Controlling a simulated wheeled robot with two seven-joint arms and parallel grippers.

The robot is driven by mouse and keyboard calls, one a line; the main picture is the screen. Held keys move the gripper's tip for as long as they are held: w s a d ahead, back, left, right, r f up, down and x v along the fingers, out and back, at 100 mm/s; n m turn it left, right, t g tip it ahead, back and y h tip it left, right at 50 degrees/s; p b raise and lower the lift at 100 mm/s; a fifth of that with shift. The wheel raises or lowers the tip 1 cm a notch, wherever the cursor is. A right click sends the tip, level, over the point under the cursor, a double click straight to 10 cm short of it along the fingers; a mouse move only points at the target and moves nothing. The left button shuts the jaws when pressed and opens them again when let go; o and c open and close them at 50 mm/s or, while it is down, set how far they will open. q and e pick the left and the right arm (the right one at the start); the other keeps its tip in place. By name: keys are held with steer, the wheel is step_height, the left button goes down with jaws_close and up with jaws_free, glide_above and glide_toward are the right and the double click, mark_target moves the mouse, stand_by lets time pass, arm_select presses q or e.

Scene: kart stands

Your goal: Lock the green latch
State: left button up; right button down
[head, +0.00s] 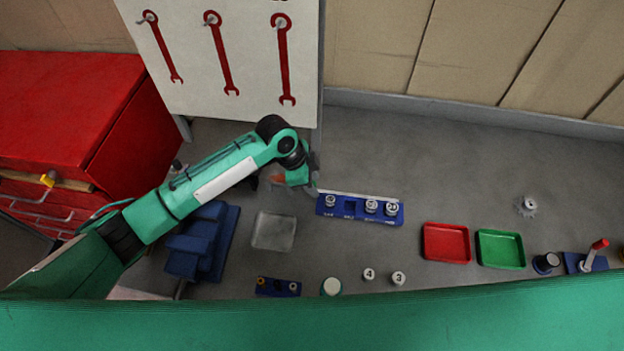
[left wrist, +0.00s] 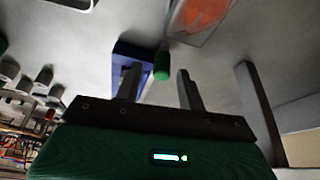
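The green latch handle (left wrist: 162,66) shows in the left wrist view as a short rounded green bar beside a blue base (left wrist: 122,50). My left gripper (left wrist: 158,82) is open, with its two dark fingers apart. The green handle appears between the fingertips in that view; I cannot tell how deep it lies, and no contact shows. In the head view my left gripper (head: 304,178) is low in front of the white tool board, and the latch cannot be made out there. My right gripper is not in view.
A blue rack (head: 360,219) with several numbered weights stands right of my left gripper. A red tray (head: 446,258), a green tray (head: 500,265) and a red-handled lever (head: 594,252) are farther right. The white tool board (head: 190,50) stands behind.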

arm_select(q)
steer(key=b+v, duration=0.3)
steer(key=v, duration=1)
steer(key=shift+r, duration=0.35)
